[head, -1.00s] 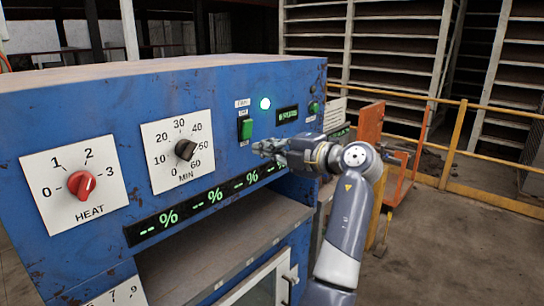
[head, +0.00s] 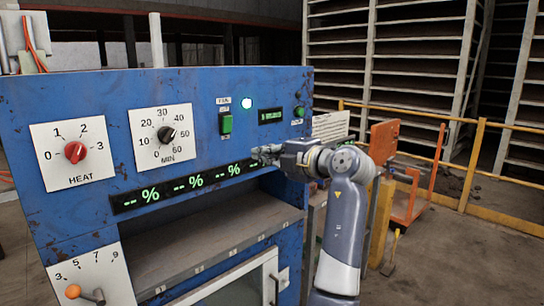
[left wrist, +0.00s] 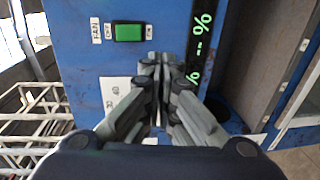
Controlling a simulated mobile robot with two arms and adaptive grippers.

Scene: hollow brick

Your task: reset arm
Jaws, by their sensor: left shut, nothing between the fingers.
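My left gripper (head: 258,154) shows in the head view in front of the blue machine's panel (head: 90,105). It is below and right of the green fan switch (head: 226,123). Its fingers are shut with nothing between them. In the left wrist view the closed fingertips (left wrist: 161,62) point at the blue panel, just right of and below the green switch (left wrist: 128,33). Whether they touch the panel I cannot tell. My right gripper is not in view.
Below is an open shelf (head: 190,248). Yellow rails (head: 475,160) and an orange metal frame (head: 384,140) stand right.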

